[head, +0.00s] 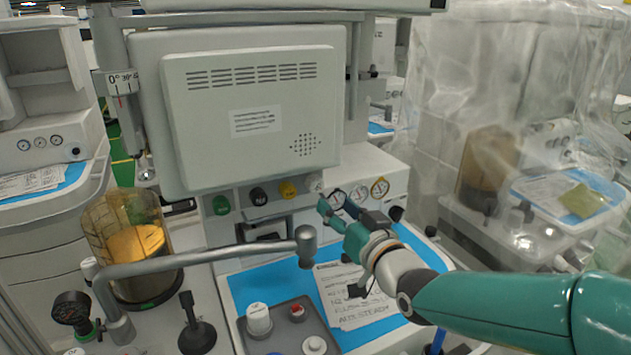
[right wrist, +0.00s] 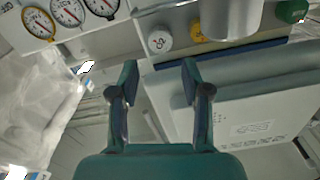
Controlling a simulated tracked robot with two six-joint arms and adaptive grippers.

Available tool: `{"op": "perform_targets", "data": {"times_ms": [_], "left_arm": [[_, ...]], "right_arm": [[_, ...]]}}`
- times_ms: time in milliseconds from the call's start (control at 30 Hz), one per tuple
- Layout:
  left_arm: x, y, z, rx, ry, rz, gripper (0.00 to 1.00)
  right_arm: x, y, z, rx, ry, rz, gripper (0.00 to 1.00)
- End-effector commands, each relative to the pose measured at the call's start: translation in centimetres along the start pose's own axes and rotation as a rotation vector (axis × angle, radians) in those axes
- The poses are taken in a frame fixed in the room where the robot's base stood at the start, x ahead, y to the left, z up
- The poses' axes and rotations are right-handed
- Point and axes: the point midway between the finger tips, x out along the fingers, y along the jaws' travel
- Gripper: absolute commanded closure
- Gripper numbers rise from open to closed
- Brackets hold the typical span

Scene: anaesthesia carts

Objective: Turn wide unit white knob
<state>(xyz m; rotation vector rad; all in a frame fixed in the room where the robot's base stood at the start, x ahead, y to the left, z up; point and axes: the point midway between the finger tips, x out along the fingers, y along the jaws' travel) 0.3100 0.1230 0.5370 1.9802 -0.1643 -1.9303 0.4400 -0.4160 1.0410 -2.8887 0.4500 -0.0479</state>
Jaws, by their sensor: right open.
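The white knob (head: 315,183) is on the front panel of the wide unit (head: 372,170), at the right end of a row with green, black and yellow knobs. In the right wrist view, the white knob (right wrist: 159,39) shows just beyond the fingertips, roughly centred between them. My right gripper (head: 336,208) is just below and right of the knob in the head view. It is open and empty, with a gap between the fingers in the right wrist view (right wrist: 159,70). It looks apart from the knob. My left gripper is not in view.
Pressure gauges (head: 357,191) sit right of the knob. A yellow knob (head: 288,190) is close on its left. A grey bent pipe (head: 200,258) crosses above the blue work surface (head: 250,285). A plastic-covered cart (head: 520,130) stands at the right.

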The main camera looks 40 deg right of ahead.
Motion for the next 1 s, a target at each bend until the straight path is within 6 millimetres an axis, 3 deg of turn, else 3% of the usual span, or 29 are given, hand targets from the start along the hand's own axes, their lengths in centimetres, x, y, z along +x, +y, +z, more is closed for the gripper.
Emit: {"op": "perform_targets", "data": {"times_ms": [300, 500, 933, 1000], "left_arm": [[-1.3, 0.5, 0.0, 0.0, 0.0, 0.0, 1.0], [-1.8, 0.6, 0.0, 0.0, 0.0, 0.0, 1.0], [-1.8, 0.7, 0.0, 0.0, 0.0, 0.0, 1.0], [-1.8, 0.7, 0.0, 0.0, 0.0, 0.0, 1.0]], "right_arm": [[6.6, -0.2, -0.1, 0.0, -0.002, -0.003, 0.53], [9.2, -0.1, -0.1, -0.001, 0.0, -0.002, 0.53], [10.2, -0.2, 0.0, -0.002, 0.0, -0.003, 0.53], [10.2, -0.2, 0.0, -0.002, 0.0, -0.003, 0.62]]}}
